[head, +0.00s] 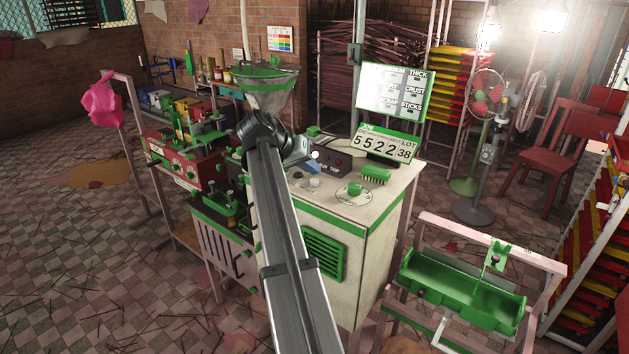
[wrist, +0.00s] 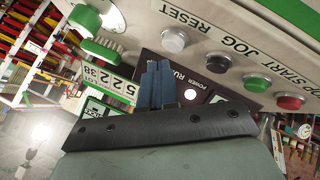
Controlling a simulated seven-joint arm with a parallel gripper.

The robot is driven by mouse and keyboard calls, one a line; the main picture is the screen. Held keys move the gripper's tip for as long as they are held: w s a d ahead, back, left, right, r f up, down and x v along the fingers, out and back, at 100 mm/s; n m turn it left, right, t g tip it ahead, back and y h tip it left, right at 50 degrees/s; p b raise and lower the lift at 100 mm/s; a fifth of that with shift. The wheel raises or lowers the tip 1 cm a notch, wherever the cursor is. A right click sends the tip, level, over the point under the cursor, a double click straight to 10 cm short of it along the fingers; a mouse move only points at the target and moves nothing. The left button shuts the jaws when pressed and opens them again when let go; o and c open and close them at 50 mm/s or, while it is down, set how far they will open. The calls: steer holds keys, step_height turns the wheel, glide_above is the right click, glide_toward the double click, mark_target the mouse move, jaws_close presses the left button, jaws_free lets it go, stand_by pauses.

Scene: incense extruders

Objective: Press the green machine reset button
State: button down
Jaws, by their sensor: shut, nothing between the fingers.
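The green-trimmed cream machine (head: 372,230) stands in the middle of the head view. Its reset button (wrist: 174,40) is a grey round cap beside the RESET lettering in the wrist view. It appears as a small grey cap (head: 315,182) on the machine's top in the head view. My gripper (head: 314,168) is over the machine top, close behind the buttons. In the wrist view its blue fingers (wrist: 155,80) are together with nothing between them. Their tips appear beside the reset button, with a visible gap; their height above the panel is hard to tell.
The jog button (wrist: 217,62), green start button (wrist: 257,83) and red stop button (wrist: 290,101) sit in a row with reset. A dark power panel (head: 335,160) lies behind the buttons.

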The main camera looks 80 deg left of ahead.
mark_target(311, 181)
steer(key=shift+r, duration=0.1)
steer(key=shift+r, duration=2.4)
